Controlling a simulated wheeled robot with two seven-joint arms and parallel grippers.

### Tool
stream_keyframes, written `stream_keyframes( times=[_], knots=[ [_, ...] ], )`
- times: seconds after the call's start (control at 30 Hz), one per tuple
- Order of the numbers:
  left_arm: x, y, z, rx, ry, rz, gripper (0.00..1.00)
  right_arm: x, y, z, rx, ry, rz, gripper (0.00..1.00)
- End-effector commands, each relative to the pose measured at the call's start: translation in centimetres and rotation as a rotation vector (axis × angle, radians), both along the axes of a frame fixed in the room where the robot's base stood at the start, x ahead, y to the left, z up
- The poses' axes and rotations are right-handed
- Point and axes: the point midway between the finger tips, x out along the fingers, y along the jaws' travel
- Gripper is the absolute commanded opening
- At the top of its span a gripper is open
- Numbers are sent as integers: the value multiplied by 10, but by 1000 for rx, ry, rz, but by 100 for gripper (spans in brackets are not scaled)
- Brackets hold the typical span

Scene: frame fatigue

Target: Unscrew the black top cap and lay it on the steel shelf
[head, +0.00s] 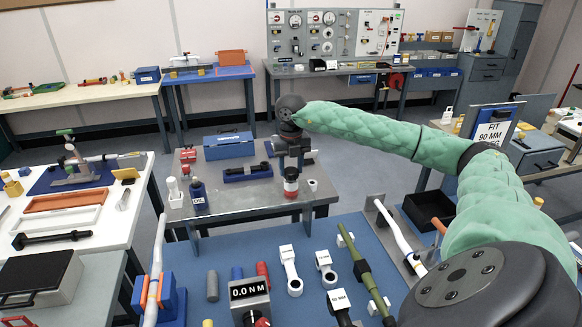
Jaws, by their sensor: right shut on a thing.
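My right gripper (292,160) reaches in from the right on the green-sleeved arm and points down over the steel-grey table in the middle. It is shut on the black top cap (291,173) of a small upright cylinder with a white band and a dark red lower part (291,188). The cap appears to be on the cylinder; whether any gap lies between them is too small to tell. The fingers partly hide the cap. The grey steel surface (245,202) around the cylinder is mostly bare. My left gripper is not in view.
On the grey table are a blue box (229,145), a dark blue holder (247,172), a blue bottle (198,194) and a white bottle (174,190). The nearer blue bench holds a 0.0 NM display (249,290) and several tools. A white bench (75,225) stands left.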

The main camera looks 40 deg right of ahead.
Motion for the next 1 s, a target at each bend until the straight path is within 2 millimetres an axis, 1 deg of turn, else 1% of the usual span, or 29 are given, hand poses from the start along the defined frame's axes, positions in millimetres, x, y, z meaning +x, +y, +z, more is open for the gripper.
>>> stream_keyframes(
  times=[0.1, 0.2, 0.43, 0.5, 1.0],
  knots=[
    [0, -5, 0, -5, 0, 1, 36, 0, 0, 0, 0, 0, 148, 21],
    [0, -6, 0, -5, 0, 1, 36, 0, 0, 0, -1, 0, 277, 21],
    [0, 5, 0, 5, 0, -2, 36, 0, 0, 0, -1, 1, 573, 21],
    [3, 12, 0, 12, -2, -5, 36, 0, 0, 0, 0, 1, 561, 21],
    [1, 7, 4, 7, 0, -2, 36, 0, 1, 14, 1, -1, 557, 21]
  ],
)
